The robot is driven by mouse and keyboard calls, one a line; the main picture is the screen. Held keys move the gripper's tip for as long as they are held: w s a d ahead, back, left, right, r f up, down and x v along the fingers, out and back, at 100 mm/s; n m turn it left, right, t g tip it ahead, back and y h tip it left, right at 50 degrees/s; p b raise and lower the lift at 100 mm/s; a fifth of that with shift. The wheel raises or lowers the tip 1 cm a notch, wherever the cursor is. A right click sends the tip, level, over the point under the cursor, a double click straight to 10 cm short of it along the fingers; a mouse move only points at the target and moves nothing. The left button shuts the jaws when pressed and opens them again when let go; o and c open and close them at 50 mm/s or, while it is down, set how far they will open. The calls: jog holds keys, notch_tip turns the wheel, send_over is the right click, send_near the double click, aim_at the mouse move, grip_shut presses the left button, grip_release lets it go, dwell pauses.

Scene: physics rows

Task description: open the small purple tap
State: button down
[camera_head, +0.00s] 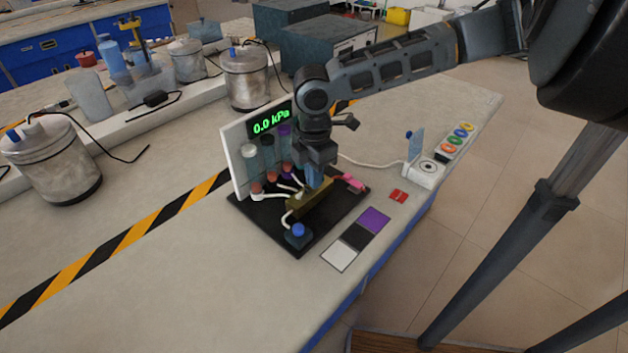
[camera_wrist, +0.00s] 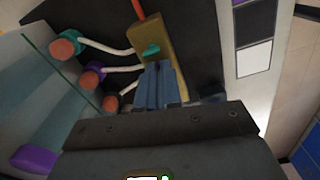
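A brass block (camera_wrist: 158,38) lies on a black base, with white tubes running to it from the bottles. A teal tap handle (camera_wrist: 150,50) shows on the block in the wrist view, just beyond my fingertips. My gripper (camera_wrist: 159,66) points down at the block, its two blue fingers close together with no clear gap. It also shows in the head view (camera_head: 314,186), at the block. No purple tap handle is visible; the fingers cover that part of the block. A purple ring (camera_wrist: 94,74) marks the middle bottle's tube. Whether anything is between the fingertips is hidden.
A white panel with a 0.0 kPa display (camera_head: 271,121) stands behind the block. A blue knob (camera_head: 298,229) sits at the base's front corner. White, black and purple squares (camera_head: 374,219) lie in front. A small device (camera_head: 425,172) stands at the right.

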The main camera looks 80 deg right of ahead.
jog(key=shift+r+n, duration=0.15)
jog(key=shift+n, duration=0.65)
jog(key=c, duration=1.6)
grip_release()
notch_tip(320, 180, up, 4)
jog(key=p, duration=0.4)
jog(key=shift+r+p, duration=0.25)
jog(key=shift+p, duration=0.15)
jog(key=shift+r+p, duration=0.4)
jog(key=shift+r, duration=0.75)
